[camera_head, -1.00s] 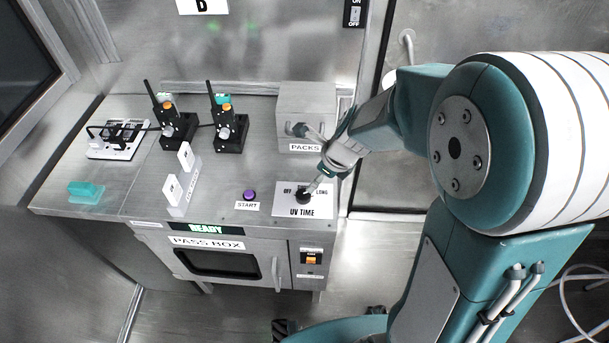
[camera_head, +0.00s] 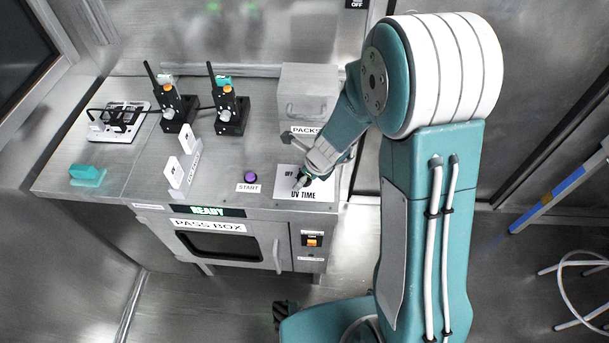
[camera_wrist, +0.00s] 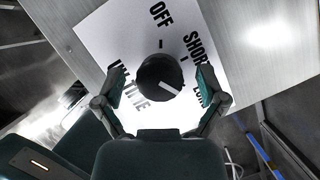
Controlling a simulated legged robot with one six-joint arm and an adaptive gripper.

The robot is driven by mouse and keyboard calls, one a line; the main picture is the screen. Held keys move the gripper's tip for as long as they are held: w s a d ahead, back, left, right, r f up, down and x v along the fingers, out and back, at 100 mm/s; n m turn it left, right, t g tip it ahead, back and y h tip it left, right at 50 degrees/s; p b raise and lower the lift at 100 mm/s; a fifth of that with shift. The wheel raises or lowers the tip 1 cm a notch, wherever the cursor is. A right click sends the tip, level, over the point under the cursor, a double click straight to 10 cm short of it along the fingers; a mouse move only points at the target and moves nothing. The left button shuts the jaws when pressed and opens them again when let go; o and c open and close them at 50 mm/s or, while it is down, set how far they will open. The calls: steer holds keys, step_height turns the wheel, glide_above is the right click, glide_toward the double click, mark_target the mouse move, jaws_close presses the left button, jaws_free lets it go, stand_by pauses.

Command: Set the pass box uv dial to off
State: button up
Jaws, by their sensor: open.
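The UV dial is a round black knob (camera_wrist: 158,72) with a white pointer line, in the middle of the wrist view. It sits on a white UV TIME label plate (camera_wrist: 100,38), marked OFF, SHORT and LONG. The pointer line is aimed to the right, toward the SHORT and LONG side, away from OFF. My gripper (camera_wrist: 161,84) is open, with one finger on each side of the knob and visible gaps between. In the head view my gripper (camera_head: 300,181) is over the label plate (camera_head: 322,187) and mostly hides the dial.
The pass box (camera_head: 213,225) carries a lit READY display (camera_head: 207,211). A purple START button (camera_head: 251,177) is left of the plate. A PACKS box (camera_head: 309,95) stands behind my gripper. Two radios (camera_head: 176,108) (camera_head: 231,112), white upright cards (camera_head: 180,165) and a teal block (camera_head: 87,174) are further left.

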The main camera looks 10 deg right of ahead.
steer(key=c, duration=1.1)
steer(key=shift+c, duration=0.2)
